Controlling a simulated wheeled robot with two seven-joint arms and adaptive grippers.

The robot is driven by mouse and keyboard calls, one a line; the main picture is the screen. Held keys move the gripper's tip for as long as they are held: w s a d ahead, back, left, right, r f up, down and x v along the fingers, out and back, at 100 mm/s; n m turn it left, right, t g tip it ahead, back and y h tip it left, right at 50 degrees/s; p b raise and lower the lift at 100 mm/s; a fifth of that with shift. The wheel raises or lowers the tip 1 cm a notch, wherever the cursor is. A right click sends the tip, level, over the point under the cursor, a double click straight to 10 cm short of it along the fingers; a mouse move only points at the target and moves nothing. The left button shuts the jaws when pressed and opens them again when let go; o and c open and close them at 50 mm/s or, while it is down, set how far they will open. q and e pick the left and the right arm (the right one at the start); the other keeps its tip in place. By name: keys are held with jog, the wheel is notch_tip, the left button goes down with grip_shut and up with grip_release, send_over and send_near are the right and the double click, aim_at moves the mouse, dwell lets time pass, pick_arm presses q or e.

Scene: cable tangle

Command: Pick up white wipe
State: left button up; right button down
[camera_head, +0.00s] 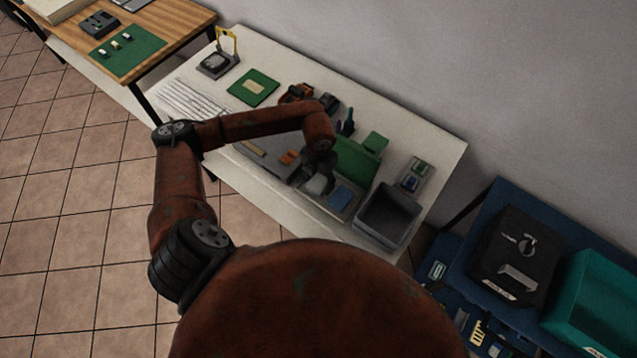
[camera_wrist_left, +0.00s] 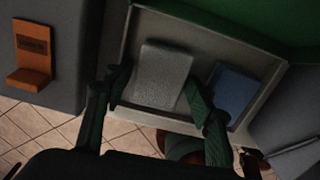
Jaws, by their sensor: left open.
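The white wipe (camera_wrist_left: 162,75) is a pale rectangular block or folded pad lying in a shallow light tray (camera_wrist_left: 205,24). It also shows in the head view (camera_head: 317,185), partly covered by my gripper. A blue pad (camera_wrist_left: 233,92) lies in the same tray, to the right of the wipe. My left gripper (camera_wrist_left: 158,97) is open over the tray, with one finger on each side of the wipe's lower part. I cannot tell whether the fingers touch it. In the head view my left gripper (camera_head: 318,174) hangs down over the tray. My right gripper is not in view.
A dark grey bin (camera_head: 388,214) stands right of the tray, and a green box (camera_head: 358,160) stands behind it. An orange bracket (camera_wrist_left: 33,58) sits on a grey surface to the left. A blue table (camera_head: 490,200) with a black case (camera_head: 513,257) stands further right.

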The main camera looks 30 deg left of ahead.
pick_arm(q)
jog(key=shift+c, duration=0.8)
jog(key=c, duration=0.5)
jog(key=shift+c, duration=0.3)
jog(key=shift+r, duration=0.7)
jog(key=s+r, duration=1.1)
jog(key=s, duration=0.3)
jog(key=shift+d+r, duration=0.15)
jog(key=shift+r, duration=0.2)
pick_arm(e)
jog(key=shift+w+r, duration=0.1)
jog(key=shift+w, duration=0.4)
